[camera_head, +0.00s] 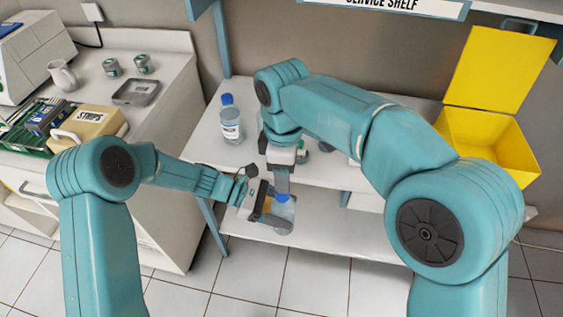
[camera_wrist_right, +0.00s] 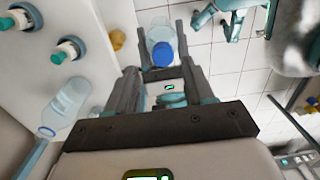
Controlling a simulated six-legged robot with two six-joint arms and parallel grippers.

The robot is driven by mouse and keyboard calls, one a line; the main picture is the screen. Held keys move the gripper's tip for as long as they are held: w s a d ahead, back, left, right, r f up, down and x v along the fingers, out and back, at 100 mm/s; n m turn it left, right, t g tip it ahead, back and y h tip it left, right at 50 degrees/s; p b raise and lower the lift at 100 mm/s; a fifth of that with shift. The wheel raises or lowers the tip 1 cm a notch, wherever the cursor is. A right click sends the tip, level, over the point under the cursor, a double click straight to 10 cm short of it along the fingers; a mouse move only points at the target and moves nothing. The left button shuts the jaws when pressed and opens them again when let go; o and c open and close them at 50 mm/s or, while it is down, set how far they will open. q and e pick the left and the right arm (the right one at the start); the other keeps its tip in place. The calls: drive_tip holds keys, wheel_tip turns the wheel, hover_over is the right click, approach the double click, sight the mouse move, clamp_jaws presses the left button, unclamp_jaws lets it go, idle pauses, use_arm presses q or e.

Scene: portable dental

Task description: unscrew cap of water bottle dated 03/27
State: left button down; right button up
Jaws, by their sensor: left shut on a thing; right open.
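A clear water bottle (camera_head: 284,212) with a blue cap (camera_head: 283,198) is held upright in front of the shelf. My left gripper (camera_head: 268,208) is shut on the bottle's body from the left. My right gripper (camera_head: 282,184) points down just above the cap and is open. In the right wrist view, the blue cap (camera_wrist_right: 163,54) and bottle (camera_wrist_right: 158,22) show between the spread fingers of the right gripper (camera_wrist_right: 162,62). I cannot tell whether they touch the cap. No date on the held bottle is readable.
Another blue-capped bottle (camera_head: 231,120) stands on the upper shelf (camera_head: 205,140); its label is too small to read. Teal-capped containers (camera_wrist_right: 65,50) stand nearby. A yellow bin (camera_head: 490,145) with a raised lid is at right. The counter at left holds a cream box (camera_head: 92,122) and a tray (camera_head: 136,92).

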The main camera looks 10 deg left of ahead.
drive_tip(key=m, duration=0.5)
drive_tip(key=shift+r, duration=0.2)
drive_tip(key=m, duration=0.5)
drive_tip(key=shift+s+r+m, duration=0.1)
drive_tip(key=shift+r+m, duration=0.15)
drive_tip(key=shift+m, duration=0.05)
drive_tip(key=m, duration=0.6)
drive_tip(key=shift+r, duration=0.35)
drive_tip(key=shift+s+a+r+m, duration=0.1)
drive_tip(key=shift+r+m, duration=0.15)
drive_tip(key=shift+m, duration=0.65)
drive_tip(key=shift+a, duration=0.2)
hover_over(283, 211)
drive_tip(key=w, duration=0.2)
drive_tip(key=f, duration=0.7)
drive_tip(key=shift+w+a+f, duration=0.15)
drive_tip(key=shift+a+f, duration=0.05)
drive_tip(key=shift+f, duration=0.05)
clamp_jaws()
